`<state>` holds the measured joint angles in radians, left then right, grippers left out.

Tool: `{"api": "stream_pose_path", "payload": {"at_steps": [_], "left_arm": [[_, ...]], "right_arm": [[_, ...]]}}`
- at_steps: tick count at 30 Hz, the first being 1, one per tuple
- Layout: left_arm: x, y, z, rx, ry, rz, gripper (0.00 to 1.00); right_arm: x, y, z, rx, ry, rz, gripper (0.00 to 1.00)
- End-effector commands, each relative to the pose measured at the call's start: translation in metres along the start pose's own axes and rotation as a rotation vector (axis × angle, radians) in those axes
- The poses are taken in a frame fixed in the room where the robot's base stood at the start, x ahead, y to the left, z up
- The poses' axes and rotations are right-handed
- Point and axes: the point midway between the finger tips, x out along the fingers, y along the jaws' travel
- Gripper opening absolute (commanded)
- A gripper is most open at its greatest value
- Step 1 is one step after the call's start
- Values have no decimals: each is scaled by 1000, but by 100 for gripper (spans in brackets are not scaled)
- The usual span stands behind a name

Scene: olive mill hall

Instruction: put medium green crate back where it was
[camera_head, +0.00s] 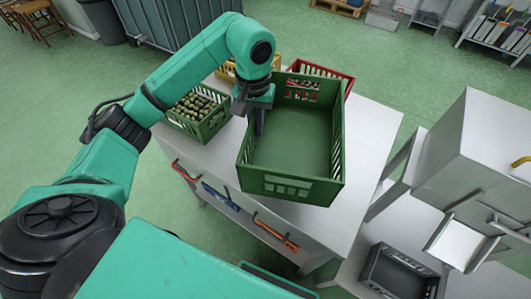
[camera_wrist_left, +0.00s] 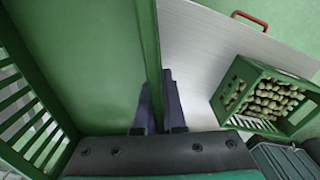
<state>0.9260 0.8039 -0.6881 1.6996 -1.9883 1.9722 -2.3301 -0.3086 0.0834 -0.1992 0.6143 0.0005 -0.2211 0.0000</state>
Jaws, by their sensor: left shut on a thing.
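The medium green crate (camera_head: 292,148) is empty, with slatted end walls and a solid floor. My left gripper (camera_head: 258,122) is shut on its left side wall, near the middle. In the left wrist view the gripper's dark fingers (camera_wrist_left: 153,105) straddle the wall of the crate (camera_wrist_left: 90,50). The crate looks raised above the white worktable (camera_head: 362,150), its near end close to the table's front edge; the gap beneath it is hard to judge. The spot directly under the crate is hidden. My right gripper is not in view.
A smaller green crate of olives (camera_head: 205,128) stands left of the held crate. A yellow crate (camera_head: 228,72) and a red crate (camera_head: 345,80) sit behind, partly hidden. A steel machine (camera_head: 470,150) and a dark grey crate (camera_head: 395,275) are at right. The table's right side is bare.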

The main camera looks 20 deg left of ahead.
Motion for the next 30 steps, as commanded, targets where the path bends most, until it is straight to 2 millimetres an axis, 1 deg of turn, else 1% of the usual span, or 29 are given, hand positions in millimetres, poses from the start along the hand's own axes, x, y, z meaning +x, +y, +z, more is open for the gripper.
{"api": "stream_pose_path", "payload": {"at_steps": [1, 3, 6, 11, 15, 17, 22, 25, 27, 28, 30], "left_arm": [[12, 0, 1, -1, -6, 0, 0], [34, 0, 2, -1, -6, 1, 0], [60, 0, 1, -1, -3, 1, 0], [83, 0, 1, -1, 0, 2, 0], [108, 0, 1, -1, -1, 3, 0], [114, 0, 0, -1, 2, 3, 0], [114, 0, 0, -1, 4, 2, 0], [118, 0, -1, 0, 4, 2, 0], [116, 0, 0, -1, 3, 0, 30], [116, 0, 0, -1, 3, 0, 37], [116, 0, 0, -1, 3, 0, 37]], "right_arm": [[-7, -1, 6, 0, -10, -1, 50], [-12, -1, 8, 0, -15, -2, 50], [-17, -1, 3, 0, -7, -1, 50], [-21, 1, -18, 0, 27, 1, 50], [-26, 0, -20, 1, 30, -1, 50], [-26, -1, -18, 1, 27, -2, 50], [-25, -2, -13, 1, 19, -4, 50], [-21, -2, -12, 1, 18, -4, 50], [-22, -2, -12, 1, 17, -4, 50], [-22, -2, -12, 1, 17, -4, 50], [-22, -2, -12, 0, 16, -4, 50]]}}
